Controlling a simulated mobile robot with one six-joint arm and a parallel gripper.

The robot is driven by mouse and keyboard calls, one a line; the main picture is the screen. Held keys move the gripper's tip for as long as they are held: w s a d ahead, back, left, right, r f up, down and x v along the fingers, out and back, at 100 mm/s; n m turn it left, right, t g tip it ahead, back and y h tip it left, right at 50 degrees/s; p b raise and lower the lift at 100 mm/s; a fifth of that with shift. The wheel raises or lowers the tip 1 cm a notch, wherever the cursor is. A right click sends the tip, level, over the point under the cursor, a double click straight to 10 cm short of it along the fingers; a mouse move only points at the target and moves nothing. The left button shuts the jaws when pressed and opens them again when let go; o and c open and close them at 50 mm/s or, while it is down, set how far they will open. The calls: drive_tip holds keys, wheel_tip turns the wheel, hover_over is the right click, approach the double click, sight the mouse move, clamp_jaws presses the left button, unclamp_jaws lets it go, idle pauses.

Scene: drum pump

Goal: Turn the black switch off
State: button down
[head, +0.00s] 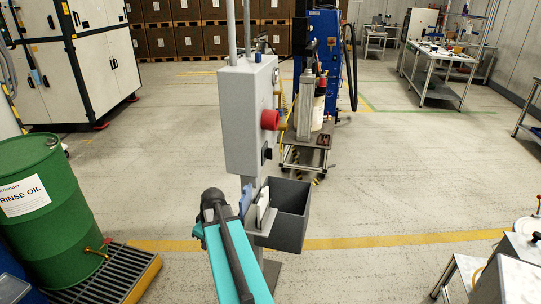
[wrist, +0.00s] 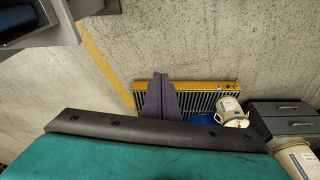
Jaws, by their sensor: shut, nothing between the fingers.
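The black switch (head: 267,154) is on the right-hand face of the grey control box (head: 245,115), below a large red button (head: 270,119). My teal and black arm reaches up from the bottom of the head view. In the wrist view my gripper (wrist: 160,78) is shut and empty, pointing over the floor. The switch cannot be made out in the wrist view, and its position is too small to read.
A dark open bin (head: 291,214) hangs on the post near my gripper, with white items (head: 263,206) beside it. A green drum (head: 38,205) stands at left on a yellow-edged grate (head: 118,272). A cart (head: 305,153) stands behind the box.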

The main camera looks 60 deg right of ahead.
sight(270, 156)
drive_tip(key=s+d+r+h, duration=0.1)
drive_tip(key=d+r, duration=0.4)
drive_tip(key=r, duration=0.2)
drive_tip(key=s+d+r+t+p, duration=0.1)
drive_tip(key=s+d+r, duration=0.1)
drive_tip(key=d+r, duration=0.4)
drive_tip(key=s+d+r+n+t+h+p, duration=0.1)
drive_tip(key=s+d+r, duration=0.1)
drive_tip(key=d+r, duration=0.4)
drive_tip(key=shift+d+r+h, duration=0.25)
drive_tip(key=shift+r+h, duration=0.05)
drive_tip(key=shift+r, duration=0.5)
drive_tip(key=s+d+r+t+h+p, duration=0.1)
drive_tip(key=s+d+r+h, duration=0.1)
drive_tip(key=s+d+r, duration=0.6)
wheel_tip(270, 156, up, 2)
drive_tip(key=shift+s+d+r, duration=0.15)
drive_tip(key=shift+s+r, duration=0.05)
drive_tip(key=shift+r, duration=0.05)
drive_tip(key=shift+w+f, duration=0.1)
drive_tip(key=shift+f, duration=0.05)
drive_tip(key=shift+w+d+f+p, duration=0.8)
drive_tip(key=shift+w+d+f, duration=0.2)
drive_tip(key=shift+d+f, duration=0.25)
drive_tip(key=shift+w+d+f+p, duration=0.75)
drive_tip(key=shift+w+d+f, duration=0.3)
drive_tip(key=shift+f, duration=0.25)
drive_tip(key=shift+w+d+f+p, duration=0.8)
drive_tip(key=shift+w+d+f, duration=0.15)
drive_tip(key=shift+d+f, duration=0.35)
